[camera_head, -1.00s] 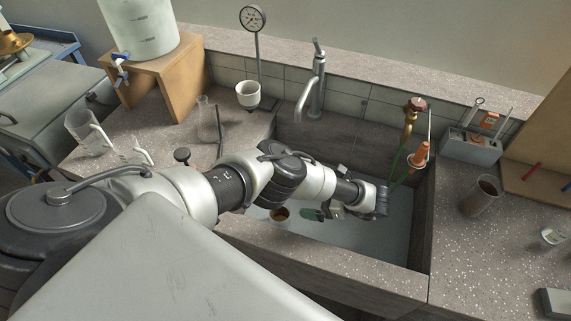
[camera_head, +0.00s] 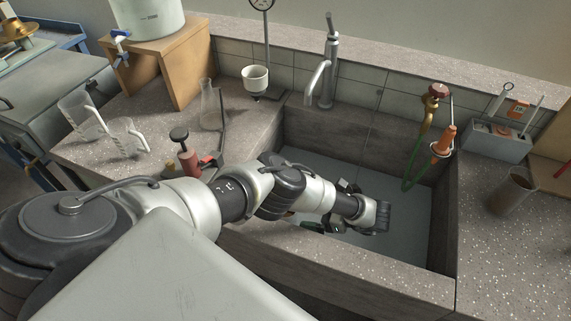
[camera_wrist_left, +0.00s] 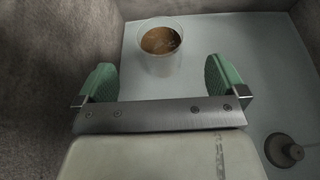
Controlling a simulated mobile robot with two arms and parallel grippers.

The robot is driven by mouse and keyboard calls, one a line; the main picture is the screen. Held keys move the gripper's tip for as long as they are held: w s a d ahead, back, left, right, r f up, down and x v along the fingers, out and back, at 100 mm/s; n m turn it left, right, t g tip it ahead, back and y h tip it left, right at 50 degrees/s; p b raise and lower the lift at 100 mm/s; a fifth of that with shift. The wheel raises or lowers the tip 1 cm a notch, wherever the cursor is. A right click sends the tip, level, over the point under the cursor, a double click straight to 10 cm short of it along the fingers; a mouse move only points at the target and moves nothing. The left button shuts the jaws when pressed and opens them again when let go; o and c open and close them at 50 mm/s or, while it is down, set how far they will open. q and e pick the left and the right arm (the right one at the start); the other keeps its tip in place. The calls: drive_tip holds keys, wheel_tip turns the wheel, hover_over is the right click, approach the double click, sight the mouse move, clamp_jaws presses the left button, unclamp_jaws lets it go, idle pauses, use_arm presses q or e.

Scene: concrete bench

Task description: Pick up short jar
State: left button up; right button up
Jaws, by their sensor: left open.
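The short jar (camera_wrist_left: 160,46) is a clear round vessel with brown contents in the left wrist view. It stands upright on the pale sink floor, just beyond the gap between my green finger pads. My left gripper (camera_wrist_left: 162,80) is open and empty, its pads apart on either side of the jar's line. In the head view my left gripper (camera_head: 336,207) is low inside the sink. My own forearm hides nearly all of the jar there. My right gripper is not in view.
Sink walls (camera_head: 330,128) surround the gripper. A tap (camera_head: 325,65) and a hose (camera_head: 425,130) stand at the back and right. A dark round drain piece (camera_wrist_left: 284,150) is on the sink floor. Beakers (camera_head: 85,118) and a red-brown tool (camera_head: 188,155) are on the left counter.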

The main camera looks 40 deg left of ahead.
use_arm(q)
drive_tip(key=b+x, duration=0.1)
drive_tip(key=x, duration=0.8)
drive_tip(key=shift+a+f, duration=0.15)
drive_tip(key=shift+f, duration=0.05)
drive_tip(key=c, duration=1)
drive_tip(key=shift+c, duration=0.2)
wheel_tip(320, 180, up, 28)
drive_tip(key=p, duration=1.1)
drive_tip(key=shift+p, duration=0.35)
